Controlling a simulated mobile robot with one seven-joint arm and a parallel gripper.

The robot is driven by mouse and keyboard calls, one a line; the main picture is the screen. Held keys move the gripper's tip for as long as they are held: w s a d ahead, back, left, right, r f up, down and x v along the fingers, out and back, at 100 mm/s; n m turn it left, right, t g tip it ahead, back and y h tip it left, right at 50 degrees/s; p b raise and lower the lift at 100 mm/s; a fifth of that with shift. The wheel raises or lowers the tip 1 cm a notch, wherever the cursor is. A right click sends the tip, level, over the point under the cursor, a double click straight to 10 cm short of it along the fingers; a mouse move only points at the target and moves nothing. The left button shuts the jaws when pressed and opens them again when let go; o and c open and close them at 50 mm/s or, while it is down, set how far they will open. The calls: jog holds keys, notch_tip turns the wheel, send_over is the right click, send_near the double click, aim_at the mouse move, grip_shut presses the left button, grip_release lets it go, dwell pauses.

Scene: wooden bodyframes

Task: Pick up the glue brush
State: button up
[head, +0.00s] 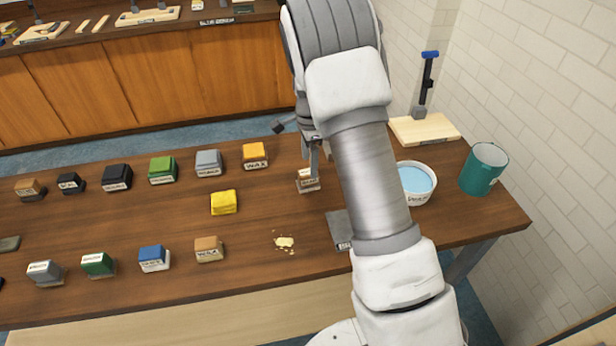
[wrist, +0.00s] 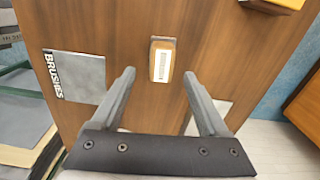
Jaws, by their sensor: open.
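A small tan, block-like thing with a white label (head: 308,181) sits on the wooden table below my gripper (head: 312,152). In the wrist view this labelled thing (wrist: 162,58) shows from above, its end between and just beyond the fingertips of my gripper (wrist: 159,75). It looks like the glue brush, but its label is too small to read. My gripper is open, with nothing between its fingers. A grey mat marked BRUSHES (wrist: 82,78) lies to the left in the wrist view; it also shows in the head view (head: 337,228), partly hidden by my arm.
Crumbs (head: 285,242) lie on the table. A water bowl (head: 418,198), a teal bucket (head: 484,168) and a wooden board with a clamp (head: 425,130) stand at right by the wall.

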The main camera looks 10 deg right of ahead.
aim_at(308, 171)
jog(key=shift+w+a+f+p, duration=0.1)
jog(key=shift+f+p, duration=0.2)
jog(key=shift+f, duration=1.25)
jog(key=shift+a+f+p, duration=0.1)
jog(key=shift+f+p, duration=0.15)
jog(key=shift+f, duration=1.3)
grip_shut()
jog(key=shift+r, duration=0.1)
jog(key=shift+r, duration=0.55)
notch_tip(308, 171, up, 3)
jog(key=shift+w+f+b, duration=0.1)
jog(key=shift+f+b, duration=0.05)
jog(key=shift+b, duration=0.3)
jog(key=s+d+r+b, duration=0.1)
jog(key=s+d+r, duration=0.5)
jog(key=d, duration=0.4)
jog(key=shift+s+r, duration=0.2)
jog(key=shift+r, duration=0.35)
